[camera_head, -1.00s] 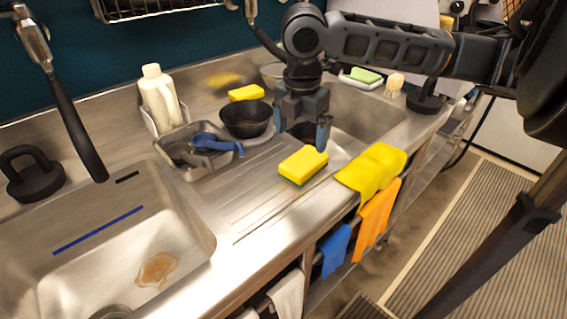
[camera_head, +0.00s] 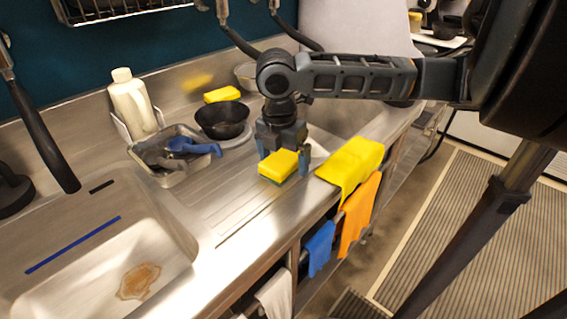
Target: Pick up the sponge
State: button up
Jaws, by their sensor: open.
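A yellow sponge with a dark green underside (camera_head: 278,167) lies on the ribbed steel drainboard, near the counter's front edge. My gripper (camera_head: 285,157) is open and low over it, pointing down. One finger shows at the sponge's far left side and the other at its right end. The sponge hides part of the left finger, and I cannot tell whether either finger touches it. A second yellow sponge (camera_head: 221,94) lies at the back, behind the black bowl.
A black bowl (camera_head: 222,119) and a grey tub (camera_head: 164,180) with blue-handled utensils stand left of my gripper. A yellow cloth (camera_head: 350,163) drapes over the front edge close on the right. A white jug (camera_head: 133,105) stands behind. The drainboard in front is clear.

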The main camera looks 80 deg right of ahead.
aim_at(283, 157)
jog(key=c, duration=1)
jog(key=shift+r, duration=0.1)
notch_tip(283, 157, up, 10)
jog(key=shift+f+p, duration=0.1)
jog(key=shift+p, duration=0.65)
